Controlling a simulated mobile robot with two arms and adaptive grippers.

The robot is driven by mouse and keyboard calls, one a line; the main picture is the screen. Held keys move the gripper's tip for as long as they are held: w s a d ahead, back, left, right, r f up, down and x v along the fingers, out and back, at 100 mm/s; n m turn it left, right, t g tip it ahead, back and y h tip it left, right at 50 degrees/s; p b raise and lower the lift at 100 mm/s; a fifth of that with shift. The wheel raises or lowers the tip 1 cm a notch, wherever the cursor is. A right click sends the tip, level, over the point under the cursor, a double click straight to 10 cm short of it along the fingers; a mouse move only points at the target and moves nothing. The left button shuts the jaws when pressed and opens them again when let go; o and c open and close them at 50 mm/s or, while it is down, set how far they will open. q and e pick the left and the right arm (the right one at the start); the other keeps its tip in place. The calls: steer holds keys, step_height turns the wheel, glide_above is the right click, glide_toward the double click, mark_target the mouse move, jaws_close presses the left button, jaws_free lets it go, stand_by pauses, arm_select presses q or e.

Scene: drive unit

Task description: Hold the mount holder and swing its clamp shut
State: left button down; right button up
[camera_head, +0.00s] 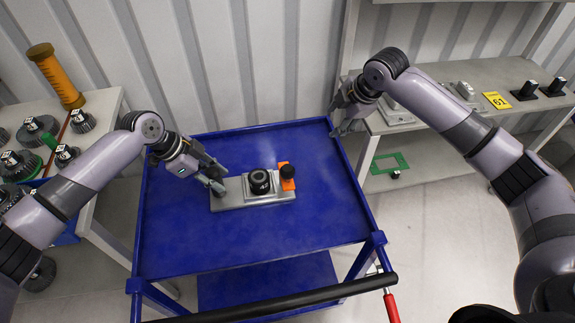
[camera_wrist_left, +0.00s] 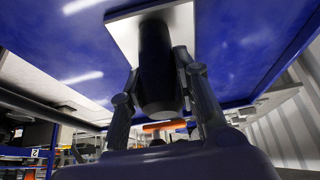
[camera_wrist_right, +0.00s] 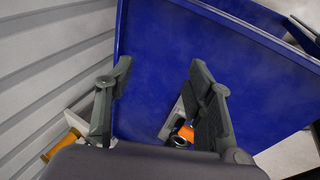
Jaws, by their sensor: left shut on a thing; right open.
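The mount holder (camera_head: 230,190), a light grey plate with a square block and a round black part (camera_head: 261,182), lies on the blue cart top. My left gripper (camera_head: 215,183) is shut on a dark upright post at the plate's left end; the post (camera_wrist_left: 157,70) shows between the fingers in the left wrist view. My right gripper (camera_wrist_right: 158,68) is open and empty near the cart's back right corner, apart from the holder. Its fingers partly hide the holder in the right wrist view.
The blue cart top (camera_head: 310,230) is otherwise clear, with a raised rim and a black handle (camera_head: 270,299) in front. A table (camera_head: 95,115) with gears and an orange-yellow cylinder (camera_head: 55,75) stands left. A shelf (camera_head: 430,115) with parts stands right.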

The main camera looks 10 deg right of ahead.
steer(key=s+a+r+n+g, duration=0.2)
steer(key=s+a+r+n, duration=0.15)
steer(key=a, duration=0.65)
steer(key=n+g+h, duration=0.2)
steer(key=n+g, duration=0.1)
steer(key=n, duration=0.2)
glide_toward(287, 168)
steer(key=shift+m, duration=0.25)
step_height(287, 168, down, 10)
steer(key=shift+r, duration=0.1)
steer(key=shift+c, duration=0.3)
jaws_close()
